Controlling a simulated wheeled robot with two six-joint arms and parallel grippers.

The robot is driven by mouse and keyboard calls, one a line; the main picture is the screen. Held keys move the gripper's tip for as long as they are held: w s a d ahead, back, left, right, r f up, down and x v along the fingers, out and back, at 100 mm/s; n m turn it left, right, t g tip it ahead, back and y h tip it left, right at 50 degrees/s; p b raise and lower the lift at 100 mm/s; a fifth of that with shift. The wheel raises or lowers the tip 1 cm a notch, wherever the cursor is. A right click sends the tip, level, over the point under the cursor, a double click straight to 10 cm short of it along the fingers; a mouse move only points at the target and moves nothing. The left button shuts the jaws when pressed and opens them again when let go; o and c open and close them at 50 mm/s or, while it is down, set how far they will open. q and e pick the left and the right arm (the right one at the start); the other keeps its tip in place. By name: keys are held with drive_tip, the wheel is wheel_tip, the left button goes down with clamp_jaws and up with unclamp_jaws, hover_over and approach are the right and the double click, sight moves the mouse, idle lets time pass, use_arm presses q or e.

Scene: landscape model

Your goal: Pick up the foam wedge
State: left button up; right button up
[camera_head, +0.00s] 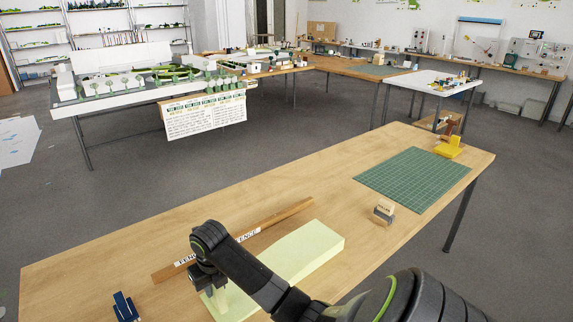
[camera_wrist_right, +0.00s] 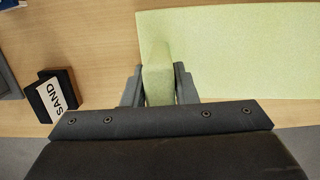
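The foam wedge (camera_wrist_right: 157,75) is a narrow pale-green block seen between the two fingers of my right gripper (camera_wrist_right: 159,88) in the wrist view. The fingers lie against both its sides. In the head view my right gripper (camera_head: 207,283) points down at the near left part of the table, with the pale-green foam (camera_head: 221,299) at its fingers. Whether the wedge is clear of the table I cannot tell. My left gripper is not in view.
A large pale-green foam sheet (camera_head: 300,250) lies beside the gripper. A wooden strip labelled FENCE (camera_head: 275,217) lies behind it.

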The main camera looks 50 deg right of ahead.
clamp_jaws()
